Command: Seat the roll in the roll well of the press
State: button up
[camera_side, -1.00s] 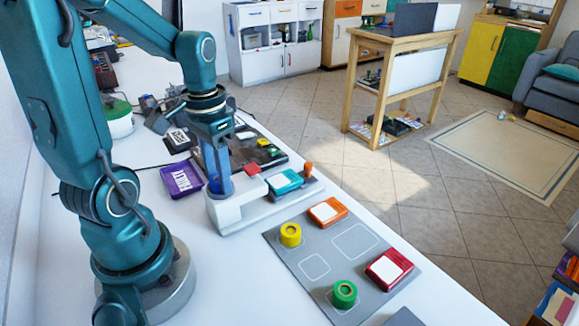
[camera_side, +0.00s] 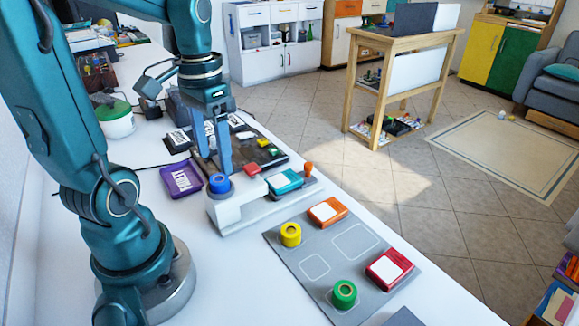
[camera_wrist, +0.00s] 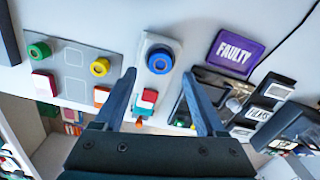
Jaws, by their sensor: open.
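The blue roll (camera_side: 219,183) sits upright at the near left end of the white press (camera_side: 232,215). In the wrist view the roll (camera_wrist: 159,61) lies within the round well area of the press (camera_wrist: 148,42), with its dark centre hole facing up. How deep it sits is hard to tell.
A grey mat (camera_side: 287,262) holds a yellow roll (camera_side: 290,235), a green roll (camera_side: 344,294), an orange case (camera_side: 327,211) and a red case (camera_side: 390,268), with two empty outlines. A purple "FAULTY" tray (camera_side: 182,179) and a dark tray (camera_side: 240,153) lie behind the press.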

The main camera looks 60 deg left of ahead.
aim_at(219, 179)
notch_tip(219, 179, up, 7)
jog(key=d+f+m+t, duration=0.1)
jog(key=d+f+t, duration=0.1)
jog(key=d, duration=0.3)
jog(key=d+f+m+t, duration=0.1)
jog(key=d+f+t, duration=0.1)
jog(key=d, duration=0.4)
jog(key=shift+s+f+t, duration=0.3)
jog(key=shift+s+t, duration=0.1)
jog(key=shift+t, duration=0.4)
